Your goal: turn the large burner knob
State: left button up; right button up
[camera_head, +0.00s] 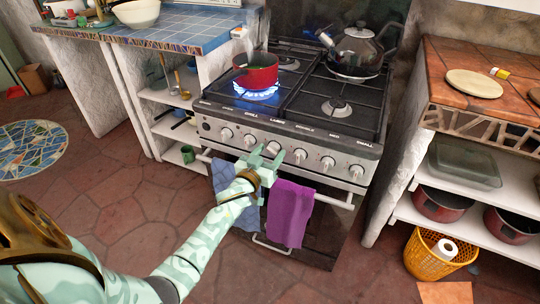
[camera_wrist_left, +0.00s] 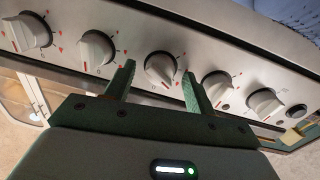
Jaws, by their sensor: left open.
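The stove's front panel holds a row of pale round knobs. The large burner knob (camera_head: 273,148), under the "LARGE" label, is third from the left in the head view. In the left wrist view this knob (camera_wrist_left: 161,70) sits between my fingertips, with a red mark beside it. My left gripper (camera_head: 262,158) is open in front of the panel, one finger on each side of the knob; it also shows in the left wrist view (camera_wrist_left: 157,85). I cannot tell whether the fingers touch the knob. My right gripper is not in view.
A red pot (camera_head: 256,71) stands over a lit blue flame (camera_head: 257,94). A kettle (camera_head: 356,49) stands at the back right burner. Neighbouring knobs (camera_head: 249,140) and (camera_head: 300,156) flank the gripper. A purple towel (camera_head: 288,213) and a blue towel (camera_head: 225,180) hang on the oven rail below.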

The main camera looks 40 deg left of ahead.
pick_arm(q)
jog(key=c, duration=1)
jog(key=shift+o, duration=0.2)
jog(key=shift+r+m+p, duration=0.15)
jog(key=shift+m+p, duration=0.2)
jog(key=shift+m, duration=0.75)
jog(key=m, duration=0.3)
jog(key=shift+m+p, duration=0.3)
jog(key=m, duration=0.3)
jog(key=shift+g, duration=0.4)
jog(key=shift+d+m, duration=0.1)
jog(key=shift+m, duration=1.2)
